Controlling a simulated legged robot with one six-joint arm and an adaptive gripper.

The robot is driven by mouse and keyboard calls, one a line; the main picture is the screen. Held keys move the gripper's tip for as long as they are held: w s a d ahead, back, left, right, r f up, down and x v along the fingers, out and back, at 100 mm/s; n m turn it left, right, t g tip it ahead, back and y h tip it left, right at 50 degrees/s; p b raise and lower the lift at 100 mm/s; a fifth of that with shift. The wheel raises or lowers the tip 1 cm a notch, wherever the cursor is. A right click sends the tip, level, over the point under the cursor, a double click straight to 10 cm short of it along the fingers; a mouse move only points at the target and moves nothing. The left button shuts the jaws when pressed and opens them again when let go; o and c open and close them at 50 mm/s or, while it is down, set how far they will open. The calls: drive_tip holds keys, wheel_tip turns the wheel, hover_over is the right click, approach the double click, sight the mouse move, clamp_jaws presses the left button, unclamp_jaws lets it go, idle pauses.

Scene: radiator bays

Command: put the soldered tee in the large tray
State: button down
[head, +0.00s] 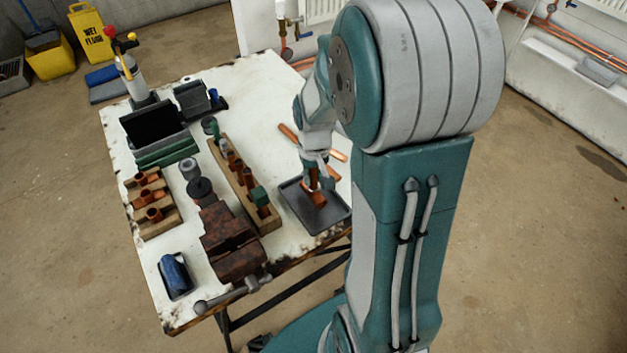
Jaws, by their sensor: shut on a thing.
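My gripper (315,182) is pointing down over the dark grey tray (290,203) near the right side of the table. It is shut on a copper piece, which looks like the soldered tee (318,198). The tee is at the tray, within its rim in this view. I cannot tell whether it touches the tray floor. My gripper and wrist hide its upper part.
A wooden rack (268,222) of copper fittings stands left of the tray, beside a rusty vise (230,243). Copper pipes (287,133) lie behind my gripper. More copper tees (154,215) sit on a wooden block at the left. A torch bottle (131,75) stands at the back.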

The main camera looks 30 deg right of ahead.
wheel_tip(320, 180, down, 2)
drive_tip(key=shift+f, duration=0.1)
drive_tip(key=c, duration=0.5)
unclamp_jaws()
